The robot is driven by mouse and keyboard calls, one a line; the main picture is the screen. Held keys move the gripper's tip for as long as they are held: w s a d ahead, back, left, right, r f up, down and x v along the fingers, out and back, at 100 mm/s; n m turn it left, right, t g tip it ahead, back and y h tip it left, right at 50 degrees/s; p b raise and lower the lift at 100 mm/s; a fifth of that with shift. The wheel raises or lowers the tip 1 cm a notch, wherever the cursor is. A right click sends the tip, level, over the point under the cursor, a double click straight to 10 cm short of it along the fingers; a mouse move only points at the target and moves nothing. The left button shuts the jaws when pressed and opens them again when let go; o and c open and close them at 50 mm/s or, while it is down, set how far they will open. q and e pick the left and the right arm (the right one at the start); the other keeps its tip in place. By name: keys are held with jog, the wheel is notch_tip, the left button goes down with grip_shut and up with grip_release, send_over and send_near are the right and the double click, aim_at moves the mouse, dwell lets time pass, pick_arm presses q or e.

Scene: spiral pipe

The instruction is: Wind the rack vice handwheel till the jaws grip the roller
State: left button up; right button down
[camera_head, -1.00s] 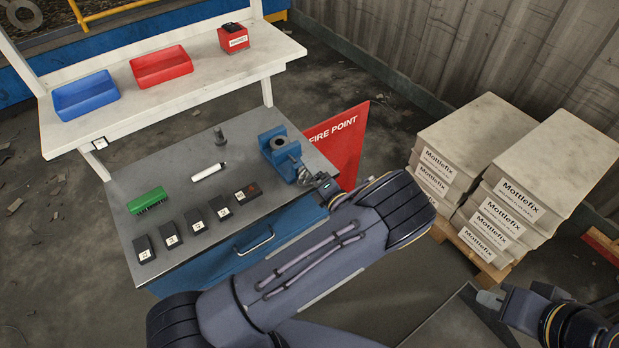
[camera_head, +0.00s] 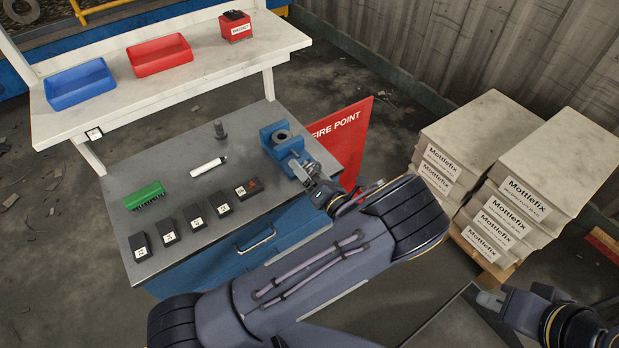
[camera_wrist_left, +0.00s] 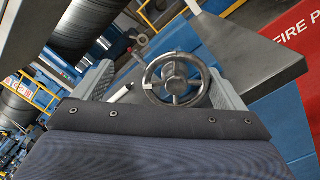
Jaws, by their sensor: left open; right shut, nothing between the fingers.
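The blue rack vice (camera_head: 272,145) sits at the bench's right end. A dark grey ring-shaped part, apparently the roller (camera_head: 283,136), stands between its jaws; any gap there is too small to tell. The metal handwheel (camera_wrist_left: 176,79), a spoked round wheel, faces my left wrist camera. My left gripper (camera_head: 306,172) is open at the front of the vice. In the left wrist view its fingers (camera_wrist_left: 165,75) stand to either side of the wheel; I cannot tell whether they touch it. My right gripper (camera_head: 490,299) is shut and empty, low at the right, away from the bench.
On the grey bench top (camera_head: 160,178) lie a green brush (camera_head: 145,195), a white marker (camera_head: 208,167), a dark peg (camera_head: 220,130) and several black labelled blocks (camera_head: 194,217).

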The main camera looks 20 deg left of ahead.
pick_arm(q)
jog(key=s+n+b, duration=0.1)
jog(key=n+b, duration=0.2)
jog(key=n, duration=0.2)
jog(key=s+f+n+b, duration=0.1)
jog(key=s+n+b, duration=0.1)
jog(key=n+b, duration=0.2)
jog(key=s+f+n+b, duration=0.1)
jog(key=n+b, duration=0.2)
jog(key=n, duration=0.2)
jog(key=shift+s+d+f+n, duration=0.1)
jog(key=shift+s+f+n, duration=0.05)
jog(key=shift+s+n, duration=0.15)
jog(key=shift+w, duration=0.1)
